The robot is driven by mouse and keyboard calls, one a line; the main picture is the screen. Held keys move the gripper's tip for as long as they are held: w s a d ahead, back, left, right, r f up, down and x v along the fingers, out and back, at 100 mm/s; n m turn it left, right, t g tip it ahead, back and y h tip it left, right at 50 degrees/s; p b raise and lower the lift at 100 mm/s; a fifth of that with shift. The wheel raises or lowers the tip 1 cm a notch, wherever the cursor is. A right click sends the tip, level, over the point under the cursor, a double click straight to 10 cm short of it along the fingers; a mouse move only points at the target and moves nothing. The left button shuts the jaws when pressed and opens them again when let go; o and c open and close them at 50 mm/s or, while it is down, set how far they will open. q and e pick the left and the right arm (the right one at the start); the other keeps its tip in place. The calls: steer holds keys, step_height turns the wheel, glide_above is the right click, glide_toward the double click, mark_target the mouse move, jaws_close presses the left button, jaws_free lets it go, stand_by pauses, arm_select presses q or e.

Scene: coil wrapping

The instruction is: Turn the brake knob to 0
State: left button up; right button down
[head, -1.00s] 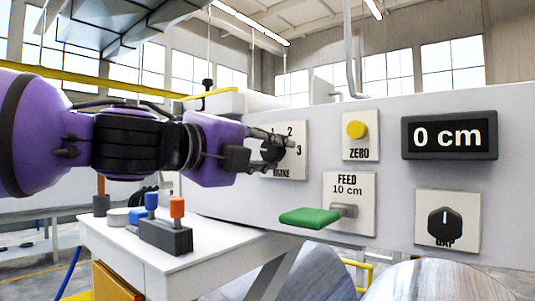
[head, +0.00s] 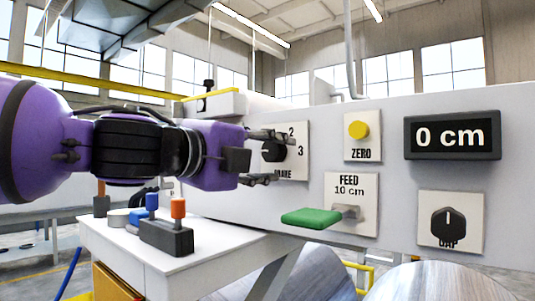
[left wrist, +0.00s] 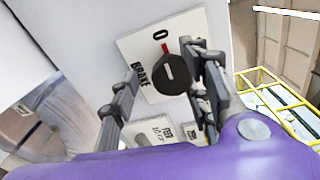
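The brake knob (head: 272,151) is a round black knob on a white plate marked BRAKE, with 2 and 3 visible in the head view. In the left wrist view, the knob (left wrist: 173,74) has a white line and a red mark on the side toward the printed 0 (left wrist: 160,34). My left gripper (head: 279,158) is open in front of the plate, one finger above the knob and one below. In the left wrist view its fingers (left wrist: 157,68) stand apart on either side of the knob; the right-hand one overlaps its edge, and contact cannot be told. My right gripper is not in view.
Right of the brake plate are a yellow ZERO button (head: 358,130), a green FEED lever (head: 310,218), a black GAP knob (head: 448,224) and a display reading 0 cm (head: 451,135). A white table (head: 190,262) with small coloured items stands below my left arm.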

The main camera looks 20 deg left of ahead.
arm_select(q)
steer(key=shift+r, duration=0.25)
steer(key=shift+s, duration=0.1)
steer(key=shift+s+a+r, duration=0.15)
steer(key=shift+s+a, duration=0.05)
steer(key=shift+s, duration=0.25)
steer(key=v, duration=1.1)
steer(key=shift+f, duration=0.3)
steer(key=shift+w, duration=0.1)
stand_by(0.5)
